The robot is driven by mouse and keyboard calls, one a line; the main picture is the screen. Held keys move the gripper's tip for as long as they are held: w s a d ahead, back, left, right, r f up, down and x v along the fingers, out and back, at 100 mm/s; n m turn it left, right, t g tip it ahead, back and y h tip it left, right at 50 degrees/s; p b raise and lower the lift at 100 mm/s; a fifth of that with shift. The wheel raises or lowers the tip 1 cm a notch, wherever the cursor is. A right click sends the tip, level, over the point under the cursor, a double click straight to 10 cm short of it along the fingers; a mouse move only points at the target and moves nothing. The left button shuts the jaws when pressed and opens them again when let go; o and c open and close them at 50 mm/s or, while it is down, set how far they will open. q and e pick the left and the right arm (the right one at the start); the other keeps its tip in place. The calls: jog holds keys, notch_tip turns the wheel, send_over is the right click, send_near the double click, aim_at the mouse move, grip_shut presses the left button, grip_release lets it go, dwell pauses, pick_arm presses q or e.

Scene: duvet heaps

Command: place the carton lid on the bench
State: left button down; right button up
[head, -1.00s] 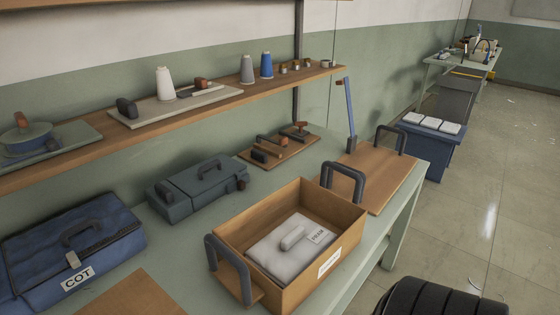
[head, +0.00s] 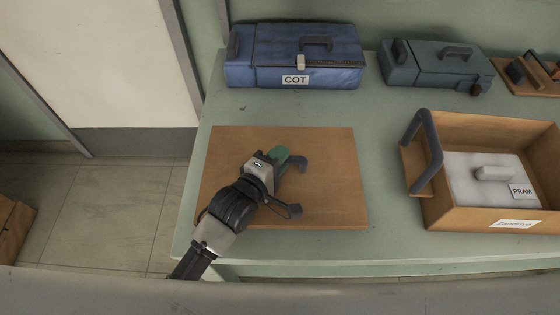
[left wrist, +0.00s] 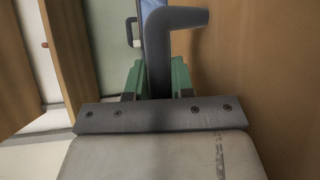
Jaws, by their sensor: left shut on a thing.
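The carton lid (head: 330,200) is a flat brown board with a dark grey handle (head: 297,163). It lies over the front left of the pale green bench (head: 365,120); I cannot tell whether it rests there or hovers slightly above. My left gripper (head: 284,161) is shut on this handle. In the left wrist view the handle (left wrist: 160,50) stands between the green finger pads, with the lid's brown face (left wrist: 265,80) on the right. My right gripper is not in view.
An open brown carton (head: 465,215) holding a white "PRAM" block (head: 490,180) stands to the right. A blue "COT" case (head: 300,60) and a grey-green case (head: 435,65) stand behind. Bare bench lies between lid and carton. A wall panel is at left.

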pick_arm(q)
jog(key=shift+f, duration=0.75)
jog(key=shift+f, duration=0.2)
jog(key=c, duration=1)
grip_release()
jog(key=shift+r, duration=0.2)
jog(key=shift+s+a, duration=0.2)
jog(key=shift+s, duration=0.15)
jog(key=v, duration=1.1)
jog(key=shift+s+a, duration=0.1)
